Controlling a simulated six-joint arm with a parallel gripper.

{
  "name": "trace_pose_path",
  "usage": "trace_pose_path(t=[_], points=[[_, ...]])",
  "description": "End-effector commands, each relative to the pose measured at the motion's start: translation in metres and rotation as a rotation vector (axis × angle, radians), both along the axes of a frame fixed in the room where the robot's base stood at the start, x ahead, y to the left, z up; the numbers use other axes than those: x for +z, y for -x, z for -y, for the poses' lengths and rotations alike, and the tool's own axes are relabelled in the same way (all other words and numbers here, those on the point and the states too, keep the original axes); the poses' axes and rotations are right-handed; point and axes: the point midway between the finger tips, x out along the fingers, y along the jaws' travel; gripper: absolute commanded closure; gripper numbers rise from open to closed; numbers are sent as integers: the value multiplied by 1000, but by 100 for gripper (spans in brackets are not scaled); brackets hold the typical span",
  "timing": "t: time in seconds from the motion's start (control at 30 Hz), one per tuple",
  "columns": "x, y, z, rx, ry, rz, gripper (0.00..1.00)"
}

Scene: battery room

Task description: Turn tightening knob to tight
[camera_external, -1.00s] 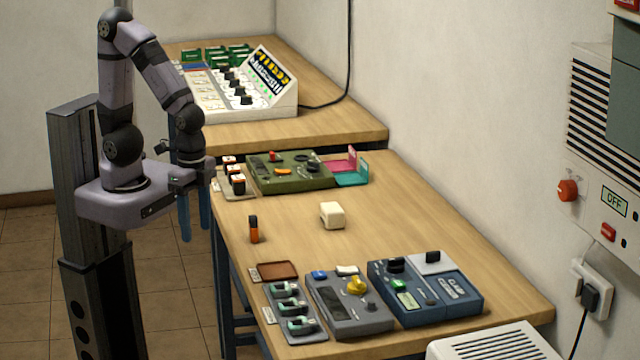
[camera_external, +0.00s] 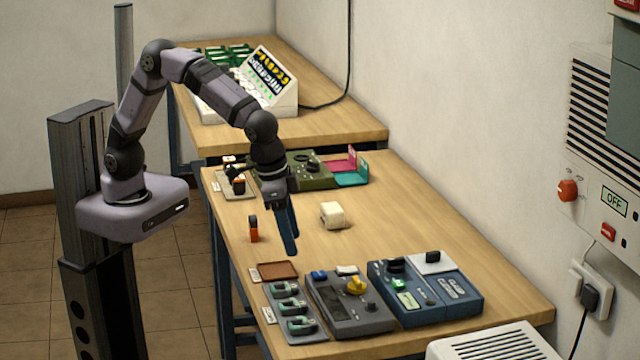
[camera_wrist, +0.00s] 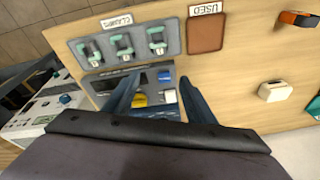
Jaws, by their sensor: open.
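No readable label marks which knob is the tightening knob. The yellow knob also shows in the wrist view (camera_wrist: 139,100), between my fingers in the picture. A blue device (camera_external: 455,300) with black knobs stands to its right. My gripper (camera_external: 291,250) hangs fingers down above the table, behind and left of the grey device. In the wrist view my gripper (camera_wrist: 158,85) is open and empty, with its fingers apart, touching no knob.
A clamps tray (camera_wrist: 125,45) holds several clamps beside the grey device. A brown tray labelled USED (camera_wrist: 205,32) lies near it. An orange-and-black piece (camera_external: 253,230) and a cream block (camera_external: 333,215) stand on the table. The middle right of the table is clear.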

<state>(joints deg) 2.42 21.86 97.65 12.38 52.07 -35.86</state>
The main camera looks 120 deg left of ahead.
Motion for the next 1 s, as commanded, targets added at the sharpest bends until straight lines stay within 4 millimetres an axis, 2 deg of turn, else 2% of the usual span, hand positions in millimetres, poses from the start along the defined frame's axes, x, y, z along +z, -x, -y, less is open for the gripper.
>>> trace_pose_path(t=[0.03,0.1,0.2,0.33,0.5,0.73,1.0], points=[[-6,-21,-1,40,-9,21,50],[-6,-45,-3,101,-19,56,50],[-5,-74,-6,177,-30,102,50],[-6,-100,-8,251,-38,146,50],[-5,-115,-10,300,-43,177,50],[-6,-118,-11,309,-43,182,50],[-28,-124,-19,309,-43,180,50]])
